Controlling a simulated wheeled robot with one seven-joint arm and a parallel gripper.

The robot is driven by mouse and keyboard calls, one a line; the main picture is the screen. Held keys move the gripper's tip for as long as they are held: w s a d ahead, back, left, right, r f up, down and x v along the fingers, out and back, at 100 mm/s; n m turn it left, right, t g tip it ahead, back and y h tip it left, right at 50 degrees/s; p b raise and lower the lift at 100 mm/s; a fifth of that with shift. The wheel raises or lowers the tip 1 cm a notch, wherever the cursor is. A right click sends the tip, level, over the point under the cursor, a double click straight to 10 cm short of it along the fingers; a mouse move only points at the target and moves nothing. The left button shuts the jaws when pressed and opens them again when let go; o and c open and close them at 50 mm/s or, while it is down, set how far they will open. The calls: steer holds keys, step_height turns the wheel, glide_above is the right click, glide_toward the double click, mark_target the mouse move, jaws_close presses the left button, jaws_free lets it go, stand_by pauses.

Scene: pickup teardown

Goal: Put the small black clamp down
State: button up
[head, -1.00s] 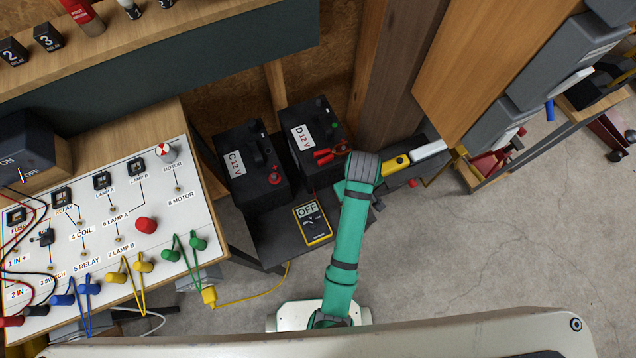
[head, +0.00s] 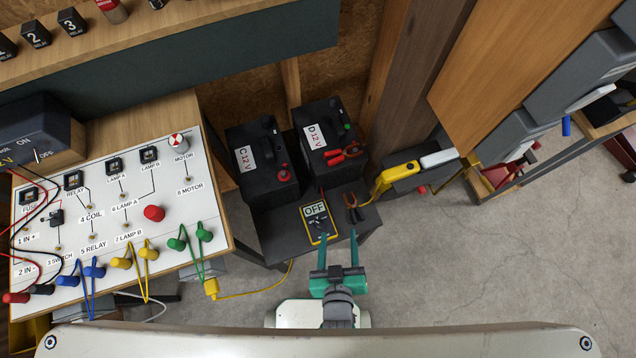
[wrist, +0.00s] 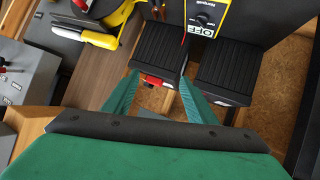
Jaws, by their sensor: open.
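The small black clamp (head: 352,206), with copper-coloured jaws, lies on the dark low stand (head: 280,238), right of the yellow multimeter (head: 316,223) reading OFF. A small part of what looks like the clamp shows at the top edge of the wrist view (wrist: 157,10). My gripper (head: 338,240) is open and empty, in front of the stand's near edge and apart from the clamp. In the wrist view its two green fingers (wrist: 160,82) are spread with nothing between them.
Batteries C (head: 262,165) and D (head: 330,140) stand behind; red clamps (head: 345,153) sit on D. A yellow-and-black tool (head: 402,172) lies at the right of the stand. The labelled wiring board (head: 105,225) is at left. Concrete floor (head: 470,260) at right is open.

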steer(key=s+a+r+m+t, duration=0.1)
steer(key=s+a+r, duration=0.1)
steer(key=r, duration=0.3)
steer(key=s+a+r+m+t, duration=0.1)
steer(key=s+a+r+t, duration=0.1)
steer(key=r, duration=0.4)
steer(key=shift+s+a+y, duration=0.3)
steer(key=shift+s+a, duration=0.3)
steer(key=shift+a, duration=0.05)
